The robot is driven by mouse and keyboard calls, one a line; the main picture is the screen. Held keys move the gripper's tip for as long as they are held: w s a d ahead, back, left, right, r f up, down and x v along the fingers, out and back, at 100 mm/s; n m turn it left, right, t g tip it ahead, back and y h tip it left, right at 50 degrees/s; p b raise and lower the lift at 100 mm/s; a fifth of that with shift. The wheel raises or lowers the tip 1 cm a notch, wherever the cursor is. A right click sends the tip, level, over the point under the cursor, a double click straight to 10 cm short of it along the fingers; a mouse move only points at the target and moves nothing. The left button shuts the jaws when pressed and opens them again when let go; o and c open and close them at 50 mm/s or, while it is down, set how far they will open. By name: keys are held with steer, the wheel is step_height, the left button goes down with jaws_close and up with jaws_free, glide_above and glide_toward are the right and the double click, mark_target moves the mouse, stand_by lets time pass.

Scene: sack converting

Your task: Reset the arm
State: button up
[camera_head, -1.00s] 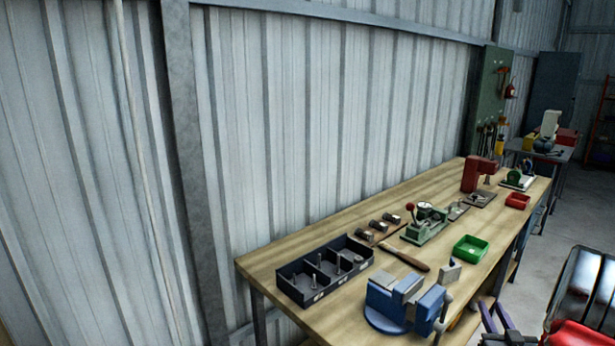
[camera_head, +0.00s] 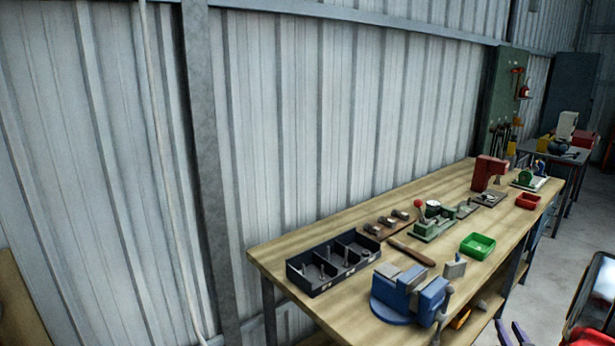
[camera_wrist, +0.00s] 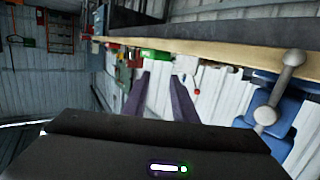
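My gripper (camera_head: 511,328) shows at the bottom edge of the head view, as two purple fingertips in front of the wooden workbench (camera_head: 283,262). In the wrist view my gripper (camera_wrist: 160,78) has its two purple fingers apart, with only background between them. It is open and empty. The rest of my arm is mostly out of the head view. In the wrist view the bench appears upside down, with the blue vise (camera_wrist: 262,118) to the right of the fingers.
The bench runs along a corrugated wall (camera_head: 300,110). It carries a black divided bin (camera_head: 318,284), a blue vise (camera_head: 392,300), a green tray (camera_head: 477,246), a red press (camera_head: 487,172) and a red tray (camera_head: 528,201). Grey floor (camera_head: 545,270) is open right of the bench.

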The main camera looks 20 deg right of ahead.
steer(key=s+f+m+g, duration=0.1)
steer(key=s+f+g, duration=0.4)
steer(key=f, duration=0.3)
steer(key=s+a+g+y, duration=0.2)
steer(key=s+a+g, duration=0.15)
steer(key=a, duration=0.25)
steer(key=a+r+n+y, duration=0.2)
steer(key=a+r, duration=0.6)
steer(key=a, duration=0.7)
steer(key=s+a+r+n+y, duration=0.1)
steer(key=a+r+n+y, duration=0.1)
steer(key=a+r, duration=0.7)
steer(key=s+a+r+n+y, duration=0.1)
steer(key=a+r, duration=0.7)
steer(key=a, duration=1.4)
steer(key=shift+a+r+n+y, duration=0.25)
steer(key=shift+a+n+y, duration=0.1)
steer(key=shift+n+y, duration=0.6)
